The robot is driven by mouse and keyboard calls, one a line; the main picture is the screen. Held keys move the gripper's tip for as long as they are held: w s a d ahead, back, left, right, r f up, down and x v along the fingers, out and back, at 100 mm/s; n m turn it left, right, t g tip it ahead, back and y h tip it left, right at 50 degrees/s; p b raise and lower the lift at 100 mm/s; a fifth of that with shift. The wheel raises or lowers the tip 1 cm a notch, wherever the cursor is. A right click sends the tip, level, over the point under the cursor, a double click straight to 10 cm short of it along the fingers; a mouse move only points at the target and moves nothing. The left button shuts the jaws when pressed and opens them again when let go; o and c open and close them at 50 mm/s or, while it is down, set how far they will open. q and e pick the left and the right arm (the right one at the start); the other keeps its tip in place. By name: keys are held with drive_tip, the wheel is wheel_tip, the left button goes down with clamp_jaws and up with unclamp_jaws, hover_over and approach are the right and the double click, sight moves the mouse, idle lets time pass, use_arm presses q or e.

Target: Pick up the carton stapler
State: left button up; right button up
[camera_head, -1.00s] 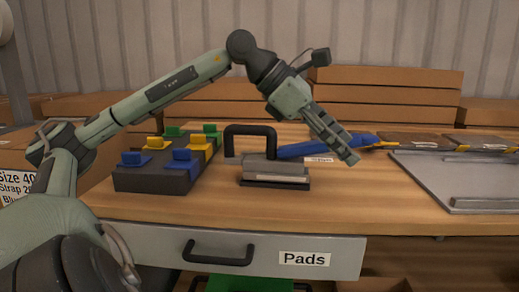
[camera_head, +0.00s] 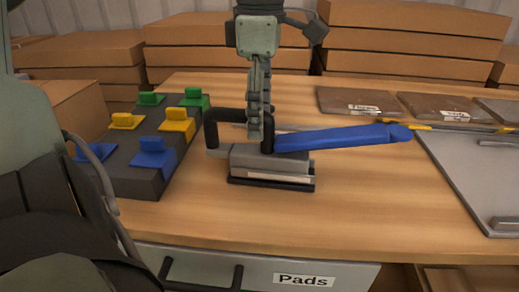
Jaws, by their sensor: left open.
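The carton stapler (camera_head: 268,162) stands on the wooden table, with a grey body on a dark base plate, a black loop handle at its left and what looks like its long blue lever (camera_head: 345,137) pointing right. My left gripper (camera_head: 256,138) points straight down at the stapler's black handle, its fingers seen edge-on and overlapping the handle's right part. It is open. I cannot tell whether the fingers touch the handle. My right gripper is out of view.
A dark block with green, yellow and blue pieces (camera_head: 152,152) stands close left of the stapler. A grey metal tray (camera_head: 470,180) and brown flat pieces (camera_head: 360,101) lie to the right. Cardboard boxes (camera_head: 410,45) line the back. The front tabletop is clear above the "Pads" drawer (camera_head: 305,279).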

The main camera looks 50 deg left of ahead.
sight(260, 150)
use_arm(q)
wheel_tip(260, 150, down, 6)
drive_tip(key=shift+s+d+r, duration=0.15)
clamp_jaws()
idle(0.5)
drive_tip(key=shift+r, duration=0.15)
